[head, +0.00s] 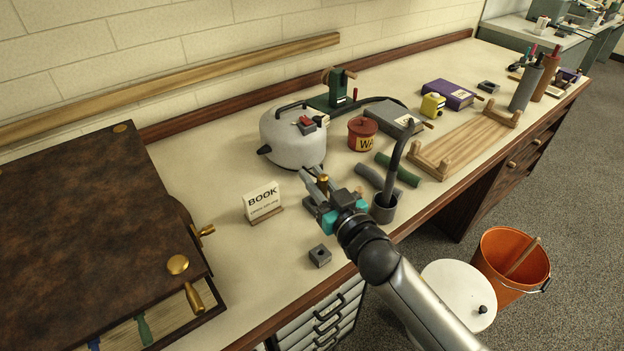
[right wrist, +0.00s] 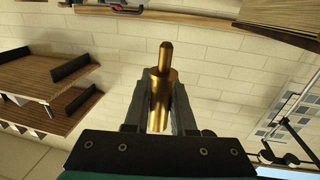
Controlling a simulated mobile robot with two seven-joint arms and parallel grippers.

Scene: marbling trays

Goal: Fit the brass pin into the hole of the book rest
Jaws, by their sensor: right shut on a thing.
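My right gripper (head: 318,190) is over the middle of the bench, its two grey fingers shut on the brass pin (head: 323,182). In the right wrist view the pin (right wrist: 160,92) stands between the fingers, its narrower end sticking out beyond the tips. A small dark grey block (head: 320,256) with a hole in its top sits near the bench's front edge, apart from the pin. A wooden rack-like rest (head: 465,143) lies farther right; I cannot tell which of these is the book rest. My left gripper is not in view.
A white BOOK sign (head: 263,201) and a grey kettle-like pot (head: 292,140) stand left of and behind my gripper. A dark cup (head: 384,208) is close on its right. A large brown book (head: 90,210) fills the left. Clear bench lies around the block.

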